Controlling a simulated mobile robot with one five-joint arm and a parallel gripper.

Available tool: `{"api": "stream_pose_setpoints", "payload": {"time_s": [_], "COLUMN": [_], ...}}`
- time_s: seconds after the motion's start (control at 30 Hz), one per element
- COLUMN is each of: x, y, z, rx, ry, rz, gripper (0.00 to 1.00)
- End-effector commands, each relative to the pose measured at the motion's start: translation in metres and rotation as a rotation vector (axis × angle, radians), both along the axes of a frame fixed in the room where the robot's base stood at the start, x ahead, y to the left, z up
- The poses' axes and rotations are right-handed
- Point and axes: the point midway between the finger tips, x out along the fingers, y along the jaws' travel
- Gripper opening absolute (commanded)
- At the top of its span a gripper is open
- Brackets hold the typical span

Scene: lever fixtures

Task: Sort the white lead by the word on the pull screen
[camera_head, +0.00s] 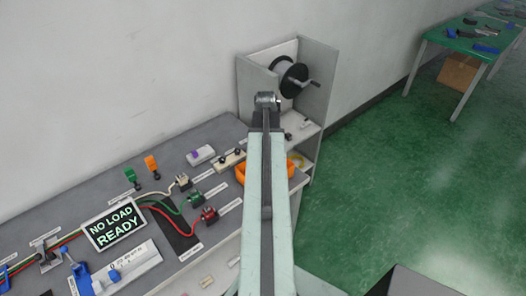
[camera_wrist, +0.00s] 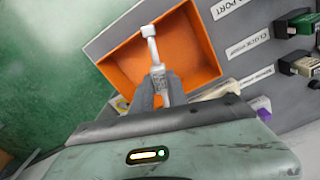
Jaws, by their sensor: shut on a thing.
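My gripper (camera_wrist: 158,82) is shut on a slim white piece with a white knob-like end, which looks like the white lead (camera_wrist: 149,32). It is held over the orange bin (camera_wrist: 120,62) in the wrist view, with its far end pointing away from the fingers. Small print on its body is too small to read. In the head view my arm hides the gripper and part of the orange bin (camera_head: 243,177). The screen (camera_head: 113,223) on the bench reads "NO LOAD READY".
Cream, green and red plugs (camera_head: 208,215) with cables sit on the grey bench (camera_head: 75,200). Orange and green upright pieces (camera_head: 151,164) stand behind them. A shelf unit with a black-flanged reel (camera_head: 289,78) stands beyond. Green floor (camera_head: 385,170) is open at right.

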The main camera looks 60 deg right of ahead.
Motion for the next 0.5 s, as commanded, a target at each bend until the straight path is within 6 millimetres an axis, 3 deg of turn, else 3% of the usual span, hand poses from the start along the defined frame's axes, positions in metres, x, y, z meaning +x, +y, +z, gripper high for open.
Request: {"api": "stream_pose_setpoints", "payload": {"time_s": [0.3,0.5], "x": [0.0023,0.0029], "y": [-0.0008,-0.0010], "z": [0.0083,0.0095], "rx": [0.000,0.000], "ry": [0.000,0.000], "rz": [-0.936,-1.219], "gripper": [0.00,0.00]}}
